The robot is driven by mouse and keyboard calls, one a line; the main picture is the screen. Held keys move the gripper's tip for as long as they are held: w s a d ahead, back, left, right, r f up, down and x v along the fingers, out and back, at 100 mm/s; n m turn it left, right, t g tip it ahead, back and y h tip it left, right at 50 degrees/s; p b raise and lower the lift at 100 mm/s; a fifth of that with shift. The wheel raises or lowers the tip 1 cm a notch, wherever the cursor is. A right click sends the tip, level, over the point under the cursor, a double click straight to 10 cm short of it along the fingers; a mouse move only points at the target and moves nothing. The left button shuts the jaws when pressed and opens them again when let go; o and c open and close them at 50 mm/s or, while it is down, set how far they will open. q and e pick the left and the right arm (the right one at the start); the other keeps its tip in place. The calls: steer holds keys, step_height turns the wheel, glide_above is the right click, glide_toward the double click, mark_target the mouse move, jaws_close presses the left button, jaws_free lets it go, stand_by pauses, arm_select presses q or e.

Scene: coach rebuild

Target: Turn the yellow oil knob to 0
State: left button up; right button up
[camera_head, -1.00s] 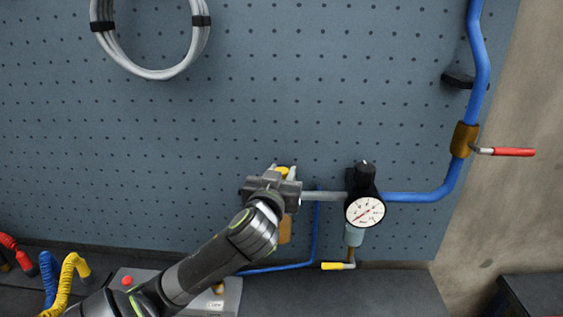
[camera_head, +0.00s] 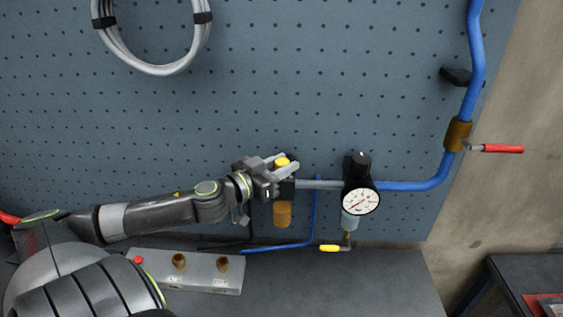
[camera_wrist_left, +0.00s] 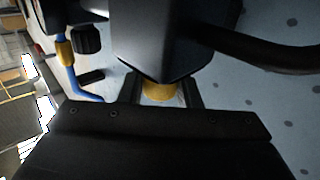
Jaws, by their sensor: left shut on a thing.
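The yellow oil knob (camera_head: 282,162) sits on top of the lubricator, above its amber bowl (camera_head: 282,214), on the pegboard. My left gripper (camera_head: 282,165) is shut on the knob, its fingers on either side of it. In the left wrist view the yellow knob (camera_wrist_left: 158,89) shows between the two dark fingertips (camera_wrist_left: 160,90). The number the knob points to cannot be read. My right gripper is not in view.
A pressure gauge (camera_head: 361,201) with a black regulator knob (camera_head: 358,165) stands right of the lubricator, joined by a grey pipe (camera_head: 320,184). A yellow-handled valve (camera_head: 330,248) is below. A red lever (camera_head: 502,148) is on the blue pipe (camera_head: 478,60). A grey box (camera_head: 186,270) sits on the bench.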

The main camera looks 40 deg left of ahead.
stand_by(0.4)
arm_select(q)
steer(key=o, duration=0.9)
steer(key=shift+w, duration=0.1)
steer(key=shift+o, duration=0.2)
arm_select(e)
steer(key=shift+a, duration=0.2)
